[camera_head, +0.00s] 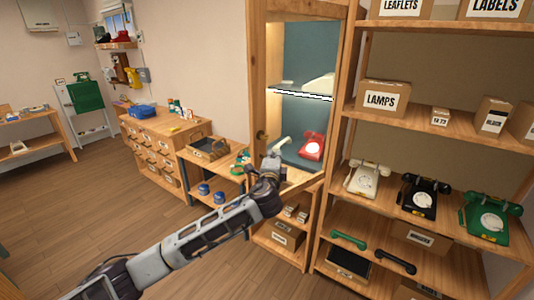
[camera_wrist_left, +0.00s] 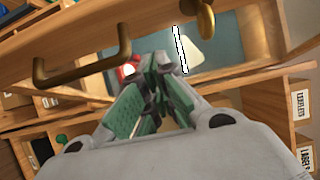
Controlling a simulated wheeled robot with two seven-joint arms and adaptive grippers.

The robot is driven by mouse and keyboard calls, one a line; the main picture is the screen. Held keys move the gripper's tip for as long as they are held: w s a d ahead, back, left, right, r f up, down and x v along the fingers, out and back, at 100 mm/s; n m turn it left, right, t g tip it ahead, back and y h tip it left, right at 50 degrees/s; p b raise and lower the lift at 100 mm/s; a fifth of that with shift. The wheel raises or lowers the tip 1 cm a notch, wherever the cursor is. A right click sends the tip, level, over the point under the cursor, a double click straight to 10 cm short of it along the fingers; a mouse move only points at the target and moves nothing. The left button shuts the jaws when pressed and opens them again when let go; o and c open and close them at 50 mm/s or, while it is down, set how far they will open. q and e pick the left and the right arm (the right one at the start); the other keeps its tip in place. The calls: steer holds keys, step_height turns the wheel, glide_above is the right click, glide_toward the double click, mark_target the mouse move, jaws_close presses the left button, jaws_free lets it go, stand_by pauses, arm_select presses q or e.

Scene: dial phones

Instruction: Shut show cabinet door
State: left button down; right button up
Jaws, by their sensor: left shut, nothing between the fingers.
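The show cabinet (camera_head: 256,70) is a tall wooden case with a teal back, holding a red dial phone (camera_head: 311,146) and a glass shelf (camera_head: 300,92). Its wood-framed door has a dark round knob (camera_head: 261,135) on the left side; I cannot tell how far the door stands from the case. My left gripper (camera_head: 270,165) is shut and empty, in front of the cabinet's lower part, below the knob. Contact is unclear. My right gripper is not in view.
Open shelving (camera_head: 440,136) with boxes and cream, black and green dial phones stands close on the right. A low wooden drawer unit (camera_head: 150,138) and a bench with a tray (camera_head: 208,148) stand to the left. The wooden floor (camera_head: 80,210) at left is clear.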

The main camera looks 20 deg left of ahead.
arm_select(q)
steer(key=shift+w+a+p, duration=0.15)
steer(key=shift+w+a, duration=0.4)
steer(key=shift+a, duration=0.25)
steer(key=shift+w+a+p, duration=0.15)
steer(key=shift+w+a, duration=0.4)
steer(key=shift+a, duration=0.25)
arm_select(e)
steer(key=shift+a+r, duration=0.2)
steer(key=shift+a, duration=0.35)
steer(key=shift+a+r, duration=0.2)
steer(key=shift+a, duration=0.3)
